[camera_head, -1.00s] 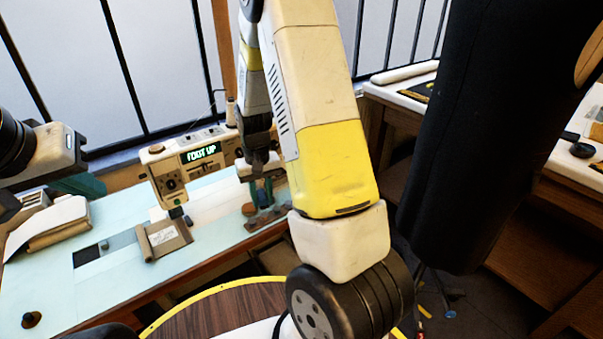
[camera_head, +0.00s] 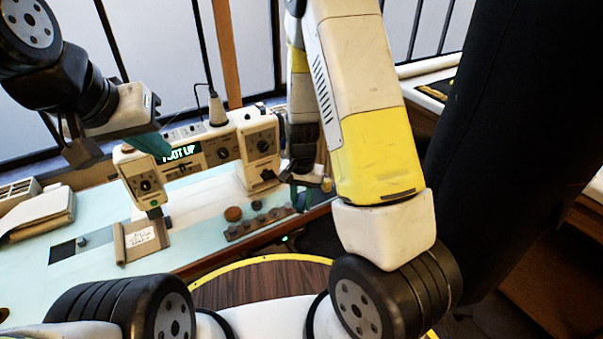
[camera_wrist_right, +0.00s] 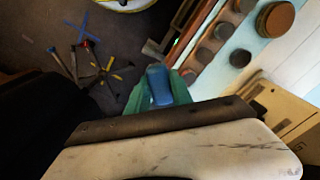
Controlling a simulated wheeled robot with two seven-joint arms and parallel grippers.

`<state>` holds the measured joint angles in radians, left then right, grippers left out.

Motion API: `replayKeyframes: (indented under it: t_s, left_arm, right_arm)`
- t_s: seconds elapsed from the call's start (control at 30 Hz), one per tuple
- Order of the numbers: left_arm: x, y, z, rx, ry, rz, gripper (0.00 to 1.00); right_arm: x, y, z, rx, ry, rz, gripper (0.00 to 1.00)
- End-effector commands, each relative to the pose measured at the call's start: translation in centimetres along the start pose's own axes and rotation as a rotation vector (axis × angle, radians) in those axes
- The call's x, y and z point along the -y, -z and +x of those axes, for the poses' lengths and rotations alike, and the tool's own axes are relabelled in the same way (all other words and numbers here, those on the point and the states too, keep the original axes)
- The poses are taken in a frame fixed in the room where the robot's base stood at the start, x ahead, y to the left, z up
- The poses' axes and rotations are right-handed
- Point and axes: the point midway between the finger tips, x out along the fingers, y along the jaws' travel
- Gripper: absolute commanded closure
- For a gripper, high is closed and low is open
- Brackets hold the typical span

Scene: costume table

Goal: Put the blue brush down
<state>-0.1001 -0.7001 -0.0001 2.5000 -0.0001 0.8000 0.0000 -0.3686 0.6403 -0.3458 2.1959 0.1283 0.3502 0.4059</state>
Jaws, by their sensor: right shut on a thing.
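The blue brush (camera_wrist_right: 159,86) shows in the right wrist view as a blue block between the green fingers. My right gripper (camera_wrist_right: 161,91) is shut on it. In the head view my right gripper (camera_head: 304,188) hangs by the right end of the pale blue table, and the brush cannot be made out there. In the wrist view the brush is above the floor just beside the table edge. My left gripper (camera_head: 148,145) is at the upper left, in front of the sewing machine; only a green part of it shows, and its opening is hidden.
The pale blue table (camera_head: 88,267) holds a sewing machine (camera_head: 258,148), a small packet (camera_head: 141,238) and a rack (camera_head: 258,222) with several round pieces. A black dress form (camera_head: 500,150) stands at the right. Dark floor with a stand's legs (camera_wrist_right: 75,55) lies beside the table.

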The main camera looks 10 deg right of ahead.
Motion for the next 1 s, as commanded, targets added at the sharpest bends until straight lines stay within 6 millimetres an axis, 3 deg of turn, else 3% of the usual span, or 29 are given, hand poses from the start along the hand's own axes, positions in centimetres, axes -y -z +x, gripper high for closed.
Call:
replayKeyframes:
  t_s: [0.03,0.2,0.33,0.57,0.8,1.0]
  left_arm:
    - [0.0,0.0,0.0,0.000,0.000,0.000,1.00]
    - [0.0,0.0,0.0,0.000,0.000,0.000,1.00]
    - [0.0,0.0,0.0,0.000,0.000,0.000,1.00]
    - [0.0,0.0,0.0,0.000,0.000,0.000,1.00]
    - [0.0,0.0,0.0,0.000,0.000,0.000,1.00]
    - [0.0,0.0,0.0,0.000,0.000,0.000,1.00]
  right_arm:
    - [-0.1,1.6,0.2,-0.002,0.000,0.002,1.00]
    - [-0.2,5.8,0.6,-0.001,0.000,0.001,1.00]
    - [-0.3,7.8,0.8,0.000,0.000,-0.002,1.00]
    - [-0.3,9.4,0.9,0.000,0.000,-0.003,1.00]
    - [-0.4,9.4,4.2,0.004,-0.001,-0.003,1.00]
    - [-0.3,9.5,4.4,0.000,0.000,-0.004,1.00]
